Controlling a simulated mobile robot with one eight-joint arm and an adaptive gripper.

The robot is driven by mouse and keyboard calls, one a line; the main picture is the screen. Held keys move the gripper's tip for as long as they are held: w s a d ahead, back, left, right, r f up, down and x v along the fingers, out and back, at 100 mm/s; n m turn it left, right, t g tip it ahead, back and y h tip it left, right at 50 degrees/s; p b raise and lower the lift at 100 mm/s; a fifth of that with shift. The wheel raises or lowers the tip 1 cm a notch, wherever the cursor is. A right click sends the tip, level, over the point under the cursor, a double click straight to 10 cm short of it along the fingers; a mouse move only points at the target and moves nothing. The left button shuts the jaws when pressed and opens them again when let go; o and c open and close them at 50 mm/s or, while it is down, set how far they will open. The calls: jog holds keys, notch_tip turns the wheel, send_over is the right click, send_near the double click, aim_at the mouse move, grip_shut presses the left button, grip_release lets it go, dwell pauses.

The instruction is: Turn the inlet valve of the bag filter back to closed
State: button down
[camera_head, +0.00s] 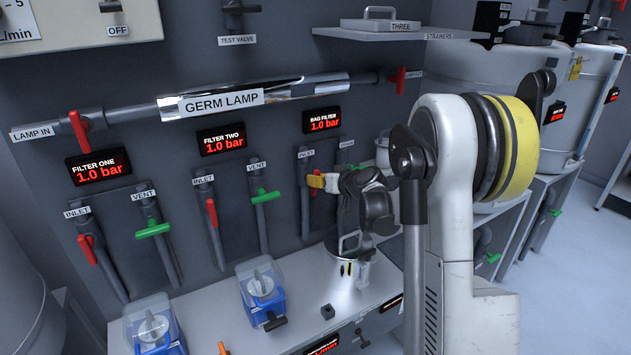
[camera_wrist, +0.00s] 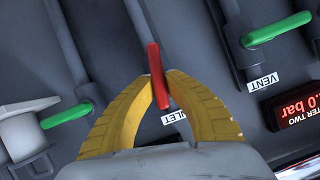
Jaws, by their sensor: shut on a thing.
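The bag filter inlet valve has a red handle, seen in the wrist view (camera_wrist: 156,75); it lies roughly in line with its grey pipe, a little tilted to it. In the head view its pipe (camera_head: 303,205) runs down the wall under an INLET label (camera_head: 306,154). My gripper (camera_head: 318,182) is at this handle, and its yellow fingers hide much of it there. In the wrist view my gripper (camera_wrist: 160,88) has its fingers closed on both sides of the red handle. The bag filter display (camera_head: 322,120) reads 1.0 bar.
The bag filter's green vent handle (camera_wrist: 66,116) is close by on one side. Filter two's green vent handle (camera_head: 265,197) and red inlet handle (camera_head: 211,212) are to the left. Blue housings with clear tops (camera_head: 261,290) stand on the bench below.

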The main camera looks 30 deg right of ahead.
jog(key=m+y, duration=0.1)
jog(key=m+y+b, duration=0.1)
jog(key=m, duration=0.1)
jog(key=shift+d+f+t, duration=0.2)
jog(key=shift+d+t, duration=0.1)
jog(key=shift+d+f+m+t+y+b, duration=0.15)
jog(key=shift+m+t+y+b, duration=0.2)
jog(key=shift+m+y+b, duration=0.7)
jog(key=shift+f+m+t+y+b, duration=0.15)
jog(key=shift+m+t+b, duration=0.3)
jog(key=shift+m, duration=1.25)
jog(key=shift+d+f+m+t+y+b, duration=0.15)
jog(key=shift+m+t+y+b, duration=0.15)
jog(key=shift+m+y+b, duration=0.75)
jog(key=shift+a+m+h, duration=0.1)
jog(key=shift+m+h, duration=0.35)
jog(key=shift+m, duration=0.05)
jog(key=c, duration=1.4)
grip_release()
